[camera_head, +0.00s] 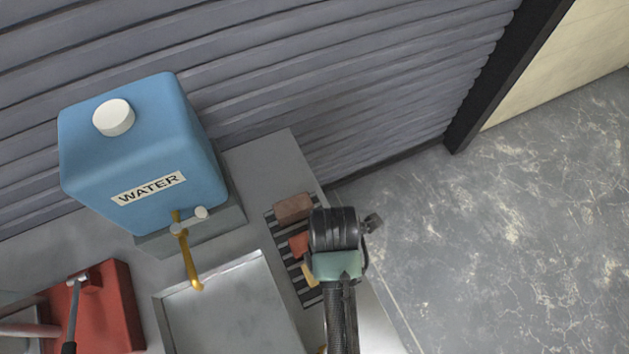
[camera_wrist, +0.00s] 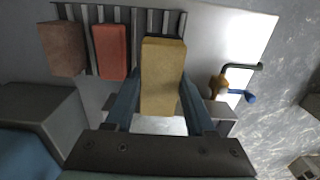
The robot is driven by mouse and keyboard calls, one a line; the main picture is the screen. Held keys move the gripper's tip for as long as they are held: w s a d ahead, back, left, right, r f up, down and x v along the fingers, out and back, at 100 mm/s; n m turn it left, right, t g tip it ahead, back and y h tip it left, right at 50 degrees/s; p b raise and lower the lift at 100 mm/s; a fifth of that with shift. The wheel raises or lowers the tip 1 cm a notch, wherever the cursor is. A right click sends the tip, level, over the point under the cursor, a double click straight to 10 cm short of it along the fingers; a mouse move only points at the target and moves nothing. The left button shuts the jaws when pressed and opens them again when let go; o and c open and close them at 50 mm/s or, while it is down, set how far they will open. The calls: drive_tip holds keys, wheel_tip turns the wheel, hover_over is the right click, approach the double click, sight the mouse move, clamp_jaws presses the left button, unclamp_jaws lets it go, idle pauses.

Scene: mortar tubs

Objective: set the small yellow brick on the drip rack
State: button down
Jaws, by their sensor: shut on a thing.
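The small yellow brick (camera_wrist: 163,78) is between the two fingers of my gripper (camera_wrist: 160,92), which is shut on it. In the wrist view the brick is over the right end of the drip rack (camera_wrist: 95,14), a dark rack of parallel bars. I cannot tell whether the brick touches the bars. In the head view my arm hides most of the gripper, and part of the yellow brick (camera_head: 310,275) shows at its left. The rack (camera_head: 283,257) lies on the grey worktop there.
A brown brick (camera_head: 292,209) and a red brick (camera_head: 298,244) lie on the rack, left of the yellow one in the wrist view. A blue water tank (camera_head: 140,150) with a brass tap (camera_head: 188,262), a grey tray (camera_head: 230,310) and a red tub (camera_head: 118,310) stand to the left.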

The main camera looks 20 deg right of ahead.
drive_tip(key=shift+f, duration=4)
drive_tip(key=shift+f, duration=0.15)
drive_tip(key=shift+c, duration=1.2)
unclamp_jaws()
wheel_tip(320, 180, up, 12)
drive_tip(key=shift+r, duration=0.15)
